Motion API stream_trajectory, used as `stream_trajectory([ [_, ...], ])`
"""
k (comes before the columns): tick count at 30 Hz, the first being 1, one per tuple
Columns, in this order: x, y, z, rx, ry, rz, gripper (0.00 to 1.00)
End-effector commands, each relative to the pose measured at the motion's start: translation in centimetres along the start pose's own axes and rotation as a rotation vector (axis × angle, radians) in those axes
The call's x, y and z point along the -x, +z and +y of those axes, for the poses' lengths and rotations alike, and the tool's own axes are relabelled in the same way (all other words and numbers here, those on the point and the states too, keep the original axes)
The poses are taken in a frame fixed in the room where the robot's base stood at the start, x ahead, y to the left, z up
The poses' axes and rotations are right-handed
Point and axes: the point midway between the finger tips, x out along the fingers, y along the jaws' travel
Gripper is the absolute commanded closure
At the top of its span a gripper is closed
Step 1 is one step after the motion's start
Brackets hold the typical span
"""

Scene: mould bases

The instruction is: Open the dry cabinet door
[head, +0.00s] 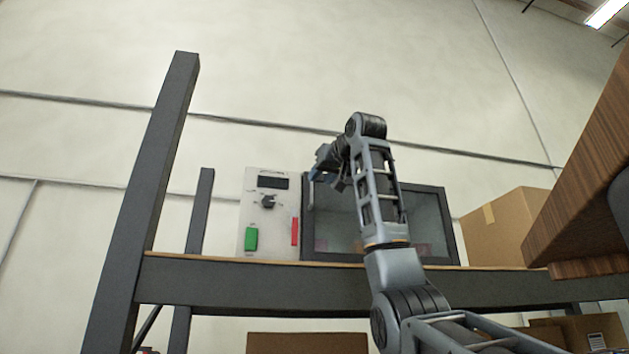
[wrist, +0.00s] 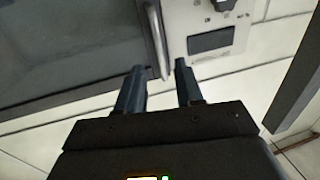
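The dry cabinet (head: 264,215) stands on a shelf, with a light control panel on its left. Its dark-framed glass door (head: 425,215) looks shut; it also shows in the wrist view (wrist: 70,45). A pale vertical bar handle (wrist: 155,35) runs along the door's edge beside the panel. My gripper (head: 322,177) is in front of the door's upper left part. In the wrist view my gripper (wrist: 158,68) is open, and the handle's end appears between its two fingertips. I cannot tell whether either finger touches the handle. My arm hides part of the door.
The panel has a dark display (head: 272,182), a knob (head: 268,201), a green block (head: 251,239) and a red strip (head: 295,231). A shelf upright (head: 160,160) rises at left. A cardboard box (head: 500,228) stands right of the cabinet. A wooden board (head: 585,165) juts in at far right.

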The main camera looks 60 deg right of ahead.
Motion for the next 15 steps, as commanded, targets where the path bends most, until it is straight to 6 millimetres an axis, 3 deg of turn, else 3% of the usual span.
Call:
stream_trajectory([
  [6,-3.2,-0.2,0.0,-0.001,0.000,-0.002,0.64],
  [15,-4.6,0.0,0.0,-0.001,0.000,0.001,0.64],
])
